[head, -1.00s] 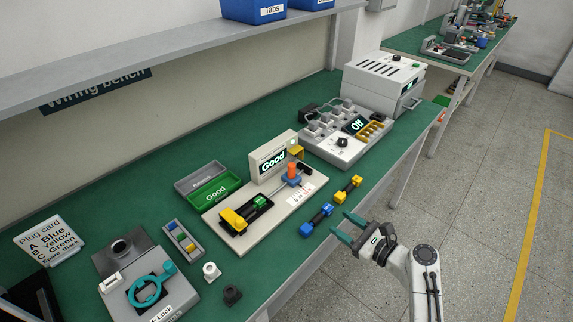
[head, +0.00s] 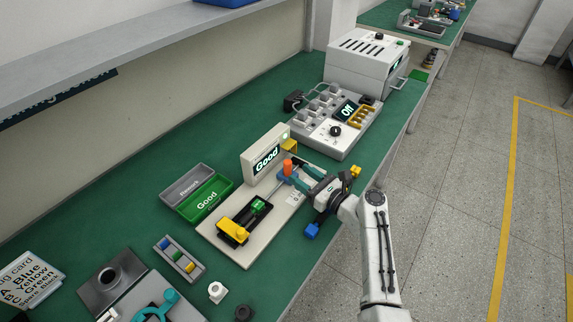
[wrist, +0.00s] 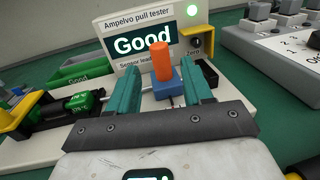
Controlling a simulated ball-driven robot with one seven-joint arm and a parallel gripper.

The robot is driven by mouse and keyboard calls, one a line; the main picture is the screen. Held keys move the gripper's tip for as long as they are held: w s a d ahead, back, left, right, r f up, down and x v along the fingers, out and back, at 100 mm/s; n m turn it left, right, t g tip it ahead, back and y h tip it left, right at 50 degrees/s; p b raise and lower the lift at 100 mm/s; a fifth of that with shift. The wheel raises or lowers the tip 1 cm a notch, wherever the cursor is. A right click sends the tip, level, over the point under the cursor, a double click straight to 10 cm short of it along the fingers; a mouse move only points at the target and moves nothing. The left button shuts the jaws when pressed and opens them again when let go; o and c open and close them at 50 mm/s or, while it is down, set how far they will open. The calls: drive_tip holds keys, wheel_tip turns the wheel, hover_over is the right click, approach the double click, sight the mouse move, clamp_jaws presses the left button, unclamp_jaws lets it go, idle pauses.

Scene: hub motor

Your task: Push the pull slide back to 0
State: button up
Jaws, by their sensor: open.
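The pull slide is a blue block with an upright orange post (head: 288,167) on the cream pull tester (head: 252,258). In the wrist view the orange post (wrist: 160,62) stands between the two teal fingers of my gripper (wrist: 167,80). In the head view my gripper (head: 299,172) is open at the slide's right side; contact cannot be told. A thin rod runs from the slide to a green plug (head: 258,207), with a yellow block (head: 233,229) at the rod's other end. The tester's display (head: 266,159) reads "Good", and a green lamp (wrist: 191,10) is lit.
A green "Good" tray (head: 206,200) and a grey tray (head: 186,185) lie left of the tester. A control box reading "Off" (head: 330,133) stands behind it. A blue-ended connector (head: 312,231) lies beneath my wrist near the bench edge.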

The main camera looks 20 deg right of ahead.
sight(288, 166)
drive_tip(key=x, duration=0.6)
drive_tip(key=shift+w+a+b, duration=0.1)
drive_tip(key=shift+w+b, duration=0.15)
drive_tip(key=shift+b, duration=0.15)
drive_tip(key=shift+c, duration=0.3)
clamp_jaws()
